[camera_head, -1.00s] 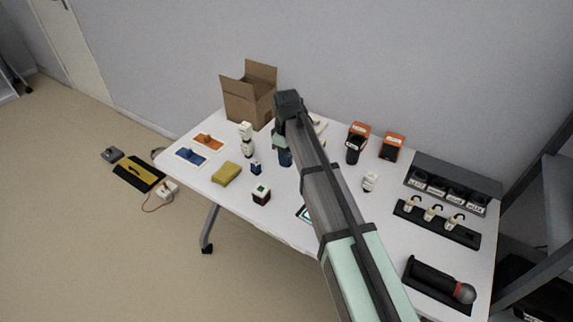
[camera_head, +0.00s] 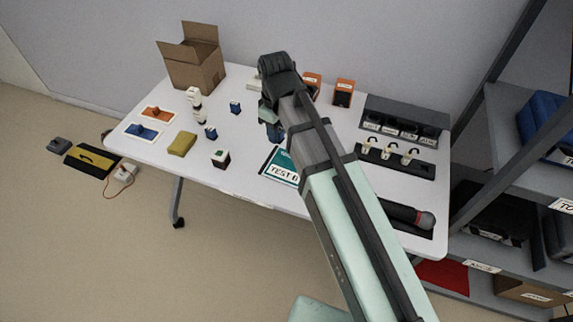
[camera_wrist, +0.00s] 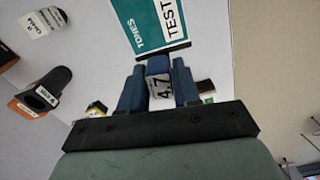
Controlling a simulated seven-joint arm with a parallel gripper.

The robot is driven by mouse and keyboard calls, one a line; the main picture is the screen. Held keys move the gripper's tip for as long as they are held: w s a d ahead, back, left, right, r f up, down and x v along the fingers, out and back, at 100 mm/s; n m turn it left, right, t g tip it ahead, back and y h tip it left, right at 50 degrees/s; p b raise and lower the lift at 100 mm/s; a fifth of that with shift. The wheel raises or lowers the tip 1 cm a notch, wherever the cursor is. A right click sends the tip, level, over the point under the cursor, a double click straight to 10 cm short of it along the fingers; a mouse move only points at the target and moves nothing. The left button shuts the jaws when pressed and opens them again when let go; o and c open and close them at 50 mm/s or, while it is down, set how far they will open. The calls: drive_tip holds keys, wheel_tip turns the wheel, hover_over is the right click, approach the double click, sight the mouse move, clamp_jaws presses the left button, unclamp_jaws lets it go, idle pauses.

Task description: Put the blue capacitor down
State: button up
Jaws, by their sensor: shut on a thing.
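The blue capacitor (camera_wrist: 157,64), with a white label reading what looks like 47, is between the two dark blue fingers of my gripper (camera_wrist: 158,75). The gripper is shut on it. In the head view my gripper (camera_head: 273,131) is over the middle of the white table, beside the teal TONES TEST card (camera_head: 281,165). The card also shows in the wrist view (camera_wrist: 145,28), just beyond the capacitor. My arm hides most of the capacitor in the head view, and I cannot tell whether it touches the table.
Two small blue parts (camera_head: 235,107) (camera_head: 210,132) stand to the left, with a yellow sponge (camera_head: 182,143) and a white-and-green block (camera_head: 221,158). Blue (camera_head: 143,131) and orange (camera_head: 157,113) pads lie at far left. A grey rack (camera_head: 405,120) and microphone (camera_head: 410,215) are right.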

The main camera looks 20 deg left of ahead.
drive_tip(key=shift+s+d+f+m, duration=0.1)
drive_tip(key=shift+s+d+m, duration=0.25)
drive_tip(key=shift+m, duration=0.55)
drive_tip(key=shift+f, duration=0.25)
hover_over(279, 167)
drive_tip(key=shift+f, duration=4.75)
drive_tip(key=shift+f, duration=0.15)
drive_tip(key=o, duration=1.1)
drive_tip(key=shift+c, duration=0.2)
wheel_tip(279, 167, up, 12)
drive_tip(key=shift+r, duration=0.2)
drive_tip(key=shift+o, duration=0.2)
